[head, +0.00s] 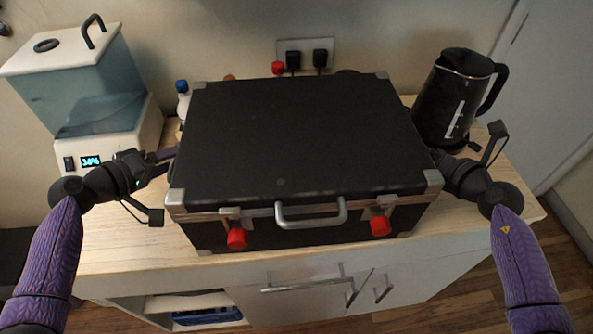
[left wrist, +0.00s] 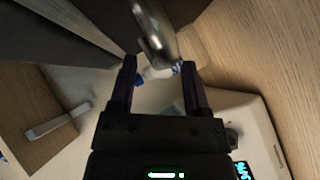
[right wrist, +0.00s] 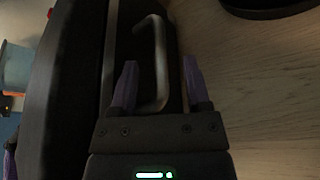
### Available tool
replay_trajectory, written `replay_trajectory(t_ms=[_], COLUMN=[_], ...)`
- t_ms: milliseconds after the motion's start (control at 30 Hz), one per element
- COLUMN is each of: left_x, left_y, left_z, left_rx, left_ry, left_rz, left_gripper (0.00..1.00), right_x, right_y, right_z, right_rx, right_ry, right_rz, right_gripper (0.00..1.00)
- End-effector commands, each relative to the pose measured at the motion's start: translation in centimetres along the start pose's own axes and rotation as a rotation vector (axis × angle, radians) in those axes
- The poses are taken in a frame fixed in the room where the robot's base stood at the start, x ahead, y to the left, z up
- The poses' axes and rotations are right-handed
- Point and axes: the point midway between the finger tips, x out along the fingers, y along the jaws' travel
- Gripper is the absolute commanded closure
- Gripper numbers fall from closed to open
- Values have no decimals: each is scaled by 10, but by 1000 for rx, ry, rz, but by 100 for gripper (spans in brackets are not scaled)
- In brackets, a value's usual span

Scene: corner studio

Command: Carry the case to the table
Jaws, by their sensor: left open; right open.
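The black case (head: 300,130) with silver corners lies flat and shut on the light wood top of a cabinet (head: 130,245). Its front has a silver handle (head: 311,214) and two red latches. My left gripper (head: 168,157) is at its left side, open; in the left wrist view a silver side handle (left wrist: 155,38) shows at its fingertips. My right gripper (head: 436,156) is at its right side, open; in the right wrist view a side handle (right wrist: 160,60) shows between its fingers. Neither grips a handle. I see no separate table.
A water dispenser (head: 90,85) stands at the left, close to my left gripper. A black kettle (head: 450,100) stands at the right, behind my right gripper. A small blue-capped bottle (head: 183,95) is behind the case. Plugs (head: 305,58) are on the wall.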

Motion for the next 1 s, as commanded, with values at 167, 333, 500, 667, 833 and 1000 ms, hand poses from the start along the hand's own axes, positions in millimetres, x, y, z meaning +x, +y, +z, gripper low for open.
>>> replay_trajectory(t_ms=[167, 333, 500, 667, 833, 1000], left_x=[19, 24, 24, 23, 23, 23], left_y=[0, 0, 0, 0, 0, -1], left_z=[-1, 0, 0, 0, 0, 0], left_rx=[0, 0, 0, 0, 0, 0], left_ry=[2, 1, 1, 1, 1, 1], left_rz=[0, 0, 0, -1, -1, -1], left_gripper=[39, 39, 39, 68, 100, 100], right_x=[19, 24, 24, 23, 23, 23], right_y=[0, 0, 0, 0, 0, -1], right_z=[0, 0, 0, 0, 0, 0], right_rx=[2, 0, 0, 0, 0, 0], right_ry=[-1, 0, 1, 0, 0, 0], right_rz=[-1, -1, -1, 0, -1, -1], right_gripper=[39, 39, 39, 68, 100, 100])
